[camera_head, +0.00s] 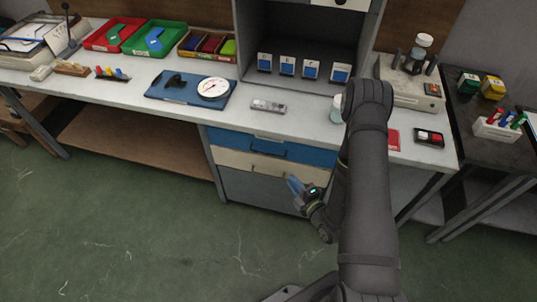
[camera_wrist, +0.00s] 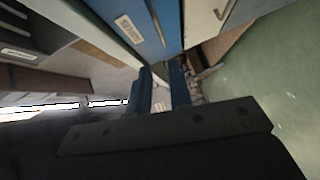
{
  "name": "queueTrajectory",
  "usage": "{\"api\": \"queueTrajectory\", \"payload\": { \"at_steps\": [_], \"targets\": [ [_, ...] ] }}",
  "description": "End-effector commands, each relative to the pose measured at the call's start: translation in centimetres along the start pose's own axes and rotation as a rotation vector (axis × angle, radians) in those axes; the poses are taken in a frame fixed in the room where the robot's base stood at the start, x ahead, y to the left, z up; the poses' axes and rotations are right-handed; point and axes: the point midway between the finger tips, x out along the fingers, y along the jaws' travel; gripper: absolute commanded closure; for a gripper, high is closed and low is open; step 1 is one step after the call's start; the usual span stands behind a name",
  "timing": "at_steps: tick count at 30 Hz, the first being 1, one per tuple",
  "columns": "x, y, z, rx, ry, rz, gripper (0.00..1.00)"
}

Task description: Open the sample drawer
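Under the bench are a blue drawer (camera_head: 310,154) with a dark bar handle and a cream drawer (camera_head: 232,158) below it. Both look shut. In the wrist view the blue drawer front (camera_wrist: 115,10) carries a white label (camera_wrist: 128,28), its text too small to read; the cream front (camera_wrist: 198,22) is to its right. I cannot tell for sure which is the sample drawer. My gripper (camera_head: 295,187) is in front of the cabinet, below and right of the handles, apart from them. In the wrist view its blue fingers (camera_wrist: 160,82) are parted with nothing between them.
A grey lower front (camera_head: 250,188) is under the cream drawer. The bench top (camera_head: 200,112) above holds a dial gauge on a blue board (camera_head: 185,90), a small grey device (camera_head: 268,106) and trays. The green floor (camera_head: 130,220) before the cabinet is clear.

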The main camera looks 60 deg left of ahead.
Motion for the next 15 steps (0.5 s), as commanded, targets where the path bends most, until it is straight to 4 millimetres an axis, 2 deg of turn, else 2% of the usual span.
{"api": "queueTrajectory", "payload": {
  "at_steps": [5, 15],
  "targets": [
    [2.1, 0.1, -0.1, -0.004, 0.005, 0.005, 0.81],
    [9.4, 0.1, -0.2, -0.002, 0.006, 0.005, 0.81]
  ]
}}
